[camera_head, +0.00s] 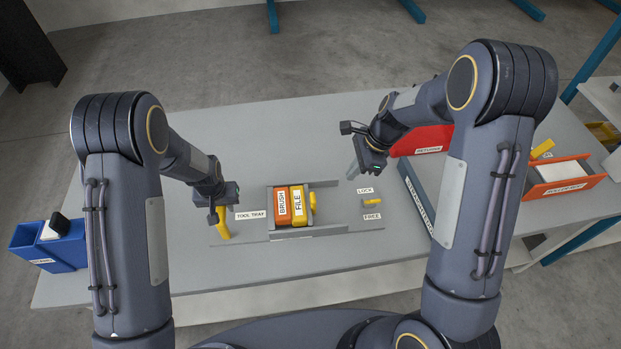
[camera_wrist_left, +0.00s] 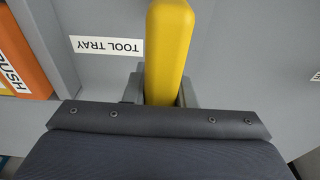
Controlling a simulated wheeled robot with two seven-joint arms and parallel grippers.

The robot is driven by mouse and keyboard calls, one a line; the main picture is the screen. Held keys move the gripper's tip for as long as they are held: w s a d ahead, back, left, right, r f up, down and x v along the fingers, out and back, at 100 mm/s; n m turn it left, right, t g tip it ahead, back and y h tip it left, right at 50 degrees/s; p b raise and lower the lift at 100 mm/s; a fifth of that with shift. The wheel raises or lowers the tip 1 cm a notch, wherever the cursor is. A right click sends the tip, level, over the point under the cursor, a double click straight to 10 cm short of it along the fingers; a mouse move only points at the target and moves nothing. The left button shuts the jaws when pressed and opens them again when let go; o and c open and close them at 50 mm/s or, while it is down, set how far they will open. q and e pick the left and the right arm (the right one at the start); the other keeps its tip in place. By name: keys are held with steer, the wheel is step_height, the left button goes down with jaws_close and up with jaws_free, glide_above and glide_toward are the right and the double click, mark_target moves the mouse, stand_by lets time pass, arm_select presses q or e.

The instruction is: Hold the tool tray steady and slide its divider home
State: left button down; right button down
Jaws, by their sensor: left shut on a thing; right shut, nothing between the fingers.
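The grey tool tray (camera_head: 325,184) sits on a grey board on the table, beside a "TOOL TRAY" label. An orange "BRUSH" block (camera_head: 282,203) and a yellow "FILE" block (camera_head: 297,204) stand side by side in it. A yellow tab (camera_head: 312,201) shows right of the file block; I cannot tell whether it belongs to the divider. My left gripper (camera_head: 217,217) is shut on the yellow handle (camera_wrist_left: 168,50), left of the tray. My right gripper (camera_head: 355,170) is shut and empty, above the board behind the "LOCK" label.
A small yellow lever (camera_head: 372,201) lies between the "LOCK" and "FREE" labels; its setting is unclear. A red bin (camera_head: 424,140) and an orange bin (camera_head: 565,186) stand to the right, a blue bin (camera_head: 62,247) at the left.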

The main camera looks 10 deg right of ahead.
arm_select(q)
steer(key=shift+s+f, duration=0.15)
steer(key=c, duration=1.1)
jaws_free()
steer(key=shift+w+d, duration=0.1)
steer(key=shift+w, duration=0.1)
steer(key=shift+s, duration=0.1)
steer(key=r, duration=0.4)
steer(key=s+r, duration=0.1)
steer(key=r, duration=0.7)
steer(key=shift+s, duration=0.35)
